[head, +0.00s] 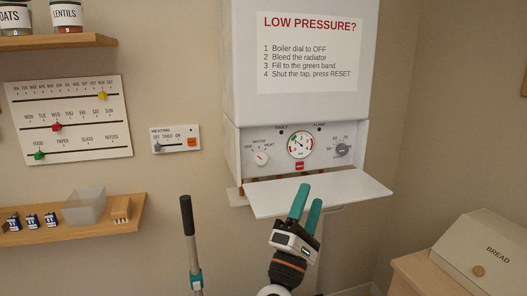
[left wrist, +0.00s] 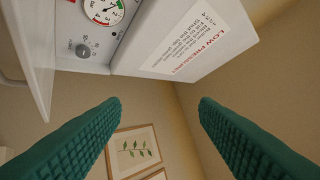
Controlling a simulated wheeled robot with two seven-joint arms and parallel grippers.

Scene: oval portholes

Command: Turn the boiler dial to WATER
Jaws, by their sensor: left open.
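The boiler (head: 297,110) hangs on the wall with its control panel exposed. The boiler dial (head: 261,158) is a white knob with a red mark, at the panel's left, under the labels OFF, WATER and HEAT. Its exact pointing is too small to tell. My left gripper (head: 306,200) is open and empty, pointing up in front of the lowered flap, below and right of the dial. In the left wrist view, its green fingers (left wrist: 158,112) are wide apart with nothing between them. The dial is not visible there. My right gripper is not in view.
The white flap (head: 325,193) sticks out below the panel. A pressure gauge (head: 301,145), a red button (head: 299,166) and a grey knob (head: 341,150) are right of the dial. A black-handled pole (head: 187,215) stands left. A bread box (head: 490,255) is at right.

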